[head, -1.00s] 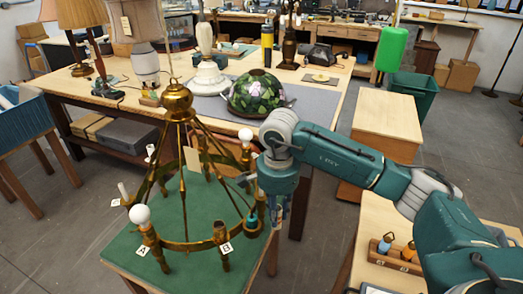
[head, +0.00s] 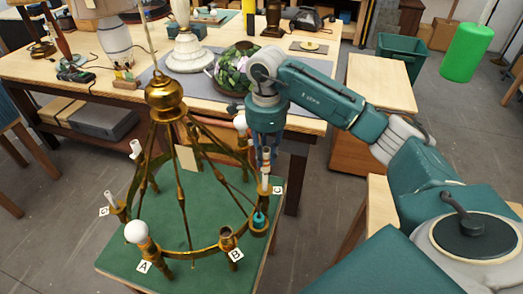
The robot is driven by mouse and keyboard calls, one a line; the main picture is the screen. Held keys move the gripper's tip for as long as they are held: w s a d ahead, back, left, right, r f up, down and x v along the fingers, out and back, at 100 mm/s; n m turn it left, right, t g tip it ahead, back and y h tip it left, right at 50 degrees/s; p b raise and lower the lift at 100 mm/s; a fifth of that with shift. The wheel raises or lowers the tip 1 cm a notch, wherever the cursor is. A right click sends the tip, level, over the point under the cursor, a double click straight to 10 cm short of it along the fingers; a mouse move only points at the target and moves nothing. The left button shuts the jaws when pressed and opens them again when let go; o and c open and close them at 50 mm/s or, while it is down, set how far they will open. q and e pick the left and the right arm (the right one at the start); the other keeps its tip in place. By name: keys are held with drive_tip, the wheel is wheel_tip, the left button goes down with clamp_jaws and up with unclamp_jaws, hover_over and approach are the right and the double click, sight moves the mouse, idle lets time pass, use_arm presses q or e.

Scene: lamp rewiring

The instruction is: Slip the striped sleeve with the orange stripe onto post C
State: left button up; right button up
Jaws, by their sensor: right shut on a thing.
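A brass chandelier frame (head: 195,248) stands on a green-topped table, with several cups and posts around its ring. Tags A (head: 144,267) and B (head: 236,254) mark front posts; a further tag (head: 278,190), seemingly C, is at the right beside a post with a teal part (head: 259,220) in its cup. My right gripper (head: 265,158) points down above that cup and is shut on a slim pale sleeve (head: 265,181). Its stripe colour is too small to tell, and I cannot tell whether the sleeve touches the post. My left gripper is not in view.
A white bulb (head: 136,232) sits on post A. The chandelier's slanted rods and central stem (head: 165,95) rise left of my right gripper. A stained-glass shade (head: 235,70) stands on the workbench behind. A green bin (head: 402,56) is at the back right.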

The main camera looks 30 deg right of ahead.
sight(265, 174)
drive_tip(key=shift+s+f+b, duration=0.15)
drive_tip(key=shift+f+b, duration=0.4)
drive_tip(key=shift+f, duration=0.4)
wheel_tip(265, 174, down, 3)
drive_tip(key=shift+r+b, duration=0.1)
drive_tip(key=shift+b, duration=0.7)
drive_tip(key=shift+f, duration=0.35)
wheel_tip(265, 174, down, 3)
drive_tip(key=shift+r+b, duration=0.1)
drive_tip(key=shift+b, duration=1)
drive_tip(key=shift+f, duration=0.2)
drive_tip(key=shift+f+b, duration=0.25)
drive_tip(key=shift+b, duration=0.15)
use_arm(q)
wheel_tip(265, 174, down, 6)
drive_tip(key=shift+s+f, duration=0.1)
